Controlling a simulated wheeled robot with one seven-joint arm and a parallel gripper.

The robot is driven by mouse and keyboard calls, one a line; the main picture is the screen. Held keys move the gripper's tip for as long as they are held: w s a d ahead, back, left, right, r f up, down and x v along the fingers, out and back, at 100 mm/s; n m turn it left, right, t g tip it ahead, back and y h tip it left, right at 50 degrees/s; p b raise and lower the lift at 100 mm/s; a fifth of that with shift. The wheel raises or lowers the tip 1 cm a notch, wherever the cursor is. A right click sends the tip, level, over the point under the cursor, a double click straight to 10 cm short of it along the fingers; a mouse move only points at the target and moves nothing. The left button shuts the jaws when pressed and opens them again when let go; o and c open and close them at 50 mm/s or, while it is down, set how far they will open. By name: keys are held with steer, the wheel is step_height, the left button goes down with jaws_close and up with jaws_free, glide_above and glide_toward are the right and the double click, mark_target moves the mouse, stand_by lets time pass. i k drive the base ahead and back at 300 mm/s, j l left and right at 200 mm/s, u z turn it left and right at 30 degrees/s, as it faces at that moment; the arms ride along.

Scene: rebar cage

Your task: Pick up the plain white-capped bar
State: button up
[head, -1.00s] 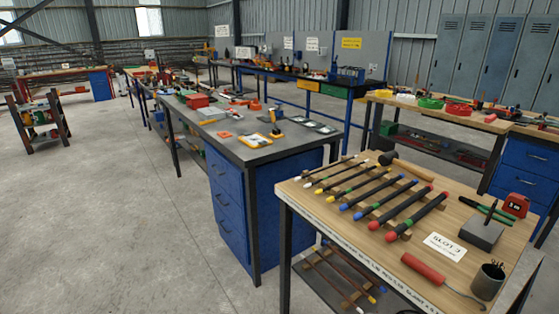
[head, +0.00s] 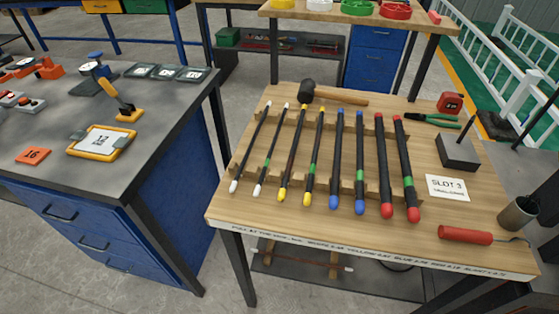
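The plain white-capped bar (head: 251,145) is the leftmost in a row of dark bars on the wooden table (head: 225,207). It is thin, has white end caps and shows no green band. Right beside it, apart, lies another white-capped bar (head: 273,145), which has a green band near its lower part. Both rest across notched wooden supports, with their near ends toward me. My gripper is in neither head frame.
Yellow-, blue- and red-capped bars (head: 381,160) fill the row to the right. A mallet (head: 307,92) lies behind; a grey block (head: 457,152) and red-handled tool (head: 465,236) lie right. A grey-topped blue workbench (head: 165,150) stands left, across a narrow gap.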

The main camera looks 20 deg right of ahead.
mark_target(233, 185)
steer(key=i+j, duration=0.25)
steer(key=i, duration=0.15)
steer(key=i+j, duration=0.25)
steer(key=i+z, duration=0.1)
steer(key=z, duration=1.95)
steer(key=l, duration=1.35)
steer(key=j+u, duration=0.1)
steer(key=u, duration=0.85)
steer(key=j+u, duration=0.15)
steer(key=u, duration=0.75)
steer(key=i+j+u, duration=0.1)
steer(key=i+j, duration=0.15)
steer(key=i+j+u, duration=0.1)
steer(key=i+j, duration=0.15)
steer(key=i, duration=0.2)
